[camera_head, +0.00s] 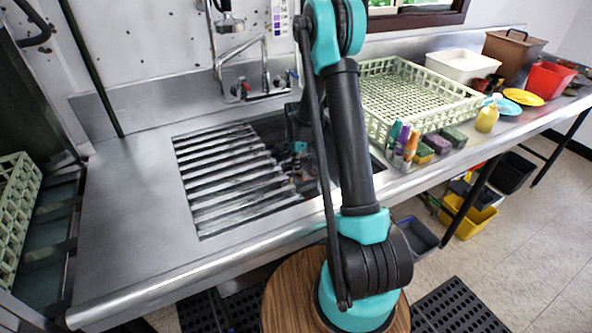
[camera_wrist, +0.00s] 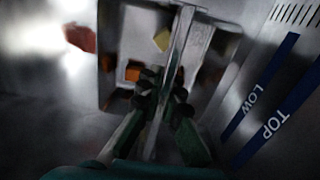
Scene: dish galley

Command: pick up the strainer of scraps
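The strainer (camera_wrist: 106,60) is a pale square basket below my gripper in the dim wrist view. It has a long light handle bar (camera_wrist: 183,42) running through the middle of the picture. Orange and yellow scraps (camera_wrist: 132,74) lie in it. My gripper (camera_wrist: 164,84) has its two dark fingers drawn in close on either side of the bar and looks shut on it. The blur hides the exact contact. In the head view my gripper is down in the sink, mostly hidden behind my arm, and the strainer cannot be made out.
A slatted rack (camera_head: 225,180) covers the sink's left part. A faucet (camera_head: 243,65) stands behind. A green dish rack (camera_head: 415,95), bottles and sponges (camera_head: 437,144) are to the right. A reddish scrap (camera_wrist: 79,38) lies outside the strainer. The left counter (camera_head: 120,210) is clear.

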